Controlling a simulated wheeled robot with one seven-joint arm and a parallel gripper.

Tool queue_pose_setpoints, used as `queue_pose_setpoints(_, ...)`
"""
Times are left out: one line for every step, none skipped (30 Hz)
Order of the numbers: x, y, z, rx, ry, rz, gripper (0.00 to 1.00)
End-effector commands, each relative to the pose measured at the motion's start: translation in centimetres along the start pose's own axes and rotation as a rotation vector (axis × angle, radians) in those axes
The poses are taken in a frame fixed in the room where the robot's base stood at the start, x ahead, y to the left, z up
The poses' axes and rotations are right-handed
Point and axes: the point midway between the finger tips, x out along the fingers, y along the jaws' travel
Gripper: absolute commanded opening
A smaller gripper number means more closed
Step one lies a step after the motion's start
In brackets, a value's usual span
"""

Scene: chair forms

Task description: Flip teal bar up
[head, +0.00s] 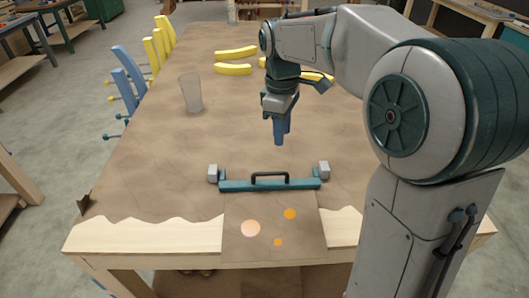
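The teal bar (240,186) lies flat across the table near its front, in the head view. A black handle (270,175) arches up from its middle. My gripper (279,138) points down above and beyond the bar, apart from the handle. Its blue fingers overlap in this view, so I cannot tell whether they are open or shut. I see nothing held below the fingertips.
A grey cup (191,92) stands on the brown table (150,150). Yellow curved pieces (236,53) lie at the back. Blue and yellow slats (128,66) line the left edge. A panel with orange dots (262,240) sits before the bar, between pale jagged-edged boards (150,235).

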Motion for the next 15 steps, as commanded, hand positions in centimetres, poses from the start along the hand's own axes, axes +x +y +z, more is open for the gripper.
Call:
queue_pose_setpoints(0.7, 1.1, -1.3, -0.073, -0.004, -0.028, 0.34)
queue_pose_setpoints(0.9, 1.6, -2.0, -0.118, -0.005, -0.043, 0.34)
queue_pose_setpoints(1.2, 2.2, -2.8, -0.174, -0.006, -0.061, 0.34)
queue_pose_setpoints(1.4, 2.6, -3.3, -0.212, -0.005, -0.073, 0.34)
queue_pose_setpoints(1.6, 3.0, -3.8, -0.248, -0.004, -0.085, 0.34)
queue_pose_setpoints(1.9, 3.4, -4.4, -0.29, -0.001, -0.099, 0.34)
queue_pose_setpoints(2.0, 3.7, -4.8, -0.318, 0.001, -0.108, 0.34)
queue_pose_setpoints(2.2, 3.9, -5.1, -0.343, 0.003, -0.118, 0.34)
queue_pose_setpoints(2.4, 4.2, -5.5, -0.371, 0.006, -0.126, 0.34)
queue_pose_setpoints(2.5, 4.4, -5.7, -0.388, 0.008, -0.133, 0.34)
queue_pose_setpoints(2.5, 4.5, -5.9, -0.402, 0.009, -0.137, 0.34)
queue_pose_setpoints(2.7, 4.6, -6.0, -0.416, 0.011, -0.143, 0.34)
queue_pose_setpoints(2.8, 4.7, -6.1, -0.423, 0.012, -0.145, 0.34)
queue_pose_setpoints(2.9, 4.7, -6.2, -0.429, 0.012, -0.147, 0.34)
queue_pose_setpoints(3.1, 4.7, -6.2, -0.434, 0.012, -0.148, 0.34)
